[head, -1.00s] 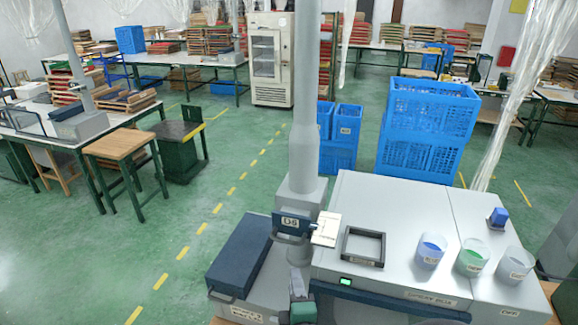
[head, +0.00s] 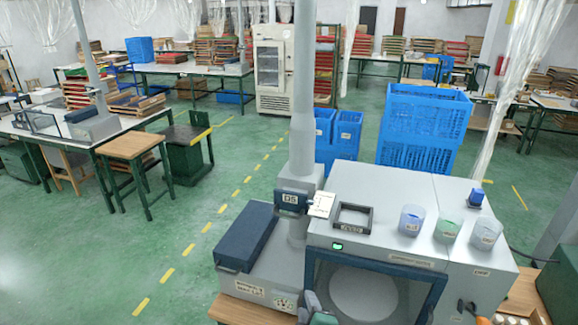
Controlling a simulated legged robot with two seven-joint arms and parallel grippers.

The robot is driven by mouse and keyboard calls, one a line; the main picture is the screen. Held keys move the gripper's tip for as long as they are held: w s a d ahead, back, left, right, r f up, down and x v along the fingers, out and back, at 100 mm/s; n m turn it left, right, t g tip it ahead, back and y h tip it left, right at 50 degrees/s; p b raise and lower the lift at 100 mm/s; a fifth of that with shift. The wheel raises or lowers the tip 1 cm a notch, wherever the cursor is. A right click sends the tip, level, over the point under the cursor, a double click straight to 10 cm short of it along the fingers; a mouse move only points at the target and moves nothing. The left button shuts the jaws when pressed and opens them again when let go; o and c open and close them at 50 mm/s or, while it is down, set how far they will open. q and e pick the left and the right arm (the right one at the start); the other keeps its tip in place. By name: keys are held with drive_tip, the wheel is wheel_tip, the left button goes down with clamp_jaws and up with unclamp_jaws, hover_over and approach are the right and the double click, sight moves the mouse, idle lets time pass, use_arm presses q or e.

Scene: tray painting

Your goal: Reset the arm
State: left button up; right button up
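I make out neither of my grippers in the head view, so what they hold is hidden. The grey spray box (head: 388,205) stands in front of me, with a dark-framed front opening and a pale round disc (head: 362,294) inside. A dark square tray frame (head: 371,217) lies on its top. To its right stand three clear cups, one with blue paint (head: 411,222), one with green paint (head: 445,233) and one with pale contents (head: 485,236).
A grey post with a label plate (head: 292,200) rises beside the box. A grey-and-green piece (head: 321,316) is cut off at the bottom edge; I cannot tell what it is. Blue crates (head: 425,128) stand behind. Green floor (head: 130,250) is open at left.

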drive_tip(key=s+d+f+m+g+h+b, duration=0.1)
drive_tip(key=s+d+f+m+g+b, duration=0.7)
drive_tip(key=s+d+f+m, duration=0.7)
drive_tip(key=s+g, duration=0.2)
drive_tip(key=shift+s+d+f+g+h, duration=0.2)
drive_tip(key=shift+d+f+g+h, duration=0.1)
drive_tip(key=shift+d+f+g, duration=0.1)
drive_tip(key=shift+a, duration=0.15)
